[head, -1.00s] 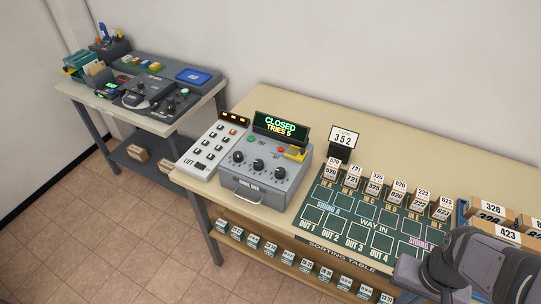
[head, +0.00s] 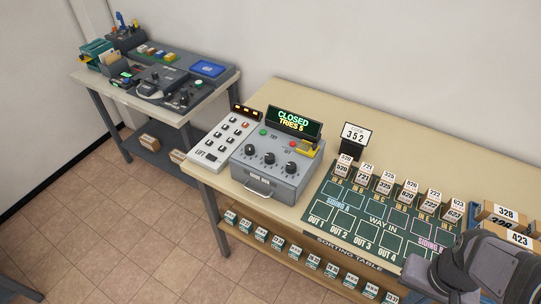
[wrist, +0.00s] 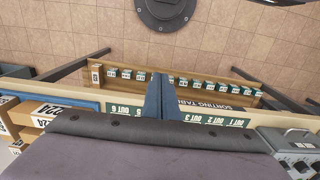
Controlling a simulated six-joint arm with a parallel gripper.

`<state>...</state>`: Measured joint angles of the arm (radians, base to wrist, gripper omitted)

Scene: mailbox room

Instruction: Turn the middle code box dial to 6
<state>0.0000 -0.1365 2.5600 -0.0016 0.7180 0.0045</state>
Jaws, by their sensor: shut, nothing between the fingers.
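The grey code box (head: 275,178) stands on the sorting table in the head view, with three black dials in a row. The middle dial (head: 269,158) sits between the left dial (head: 249,150) and the right dial (head: 290,168); its setting is too small to read. The display (head: 293,121) reads CLOSED and TRIES, with a digit that looks like 5. My gripper (wrist: 160,80) is shut and empty in the wrist view, over the table's front edge and well apart from the box. Part of the box (wrist: 291,147) shows at the wrist view's lower right.
A white keypad marked LIFT (head: 219,142) stands left of the box. Numbered blocks (head: 388,181) line the mat's back. A side table (head: 160,108) with devices stands at the left.

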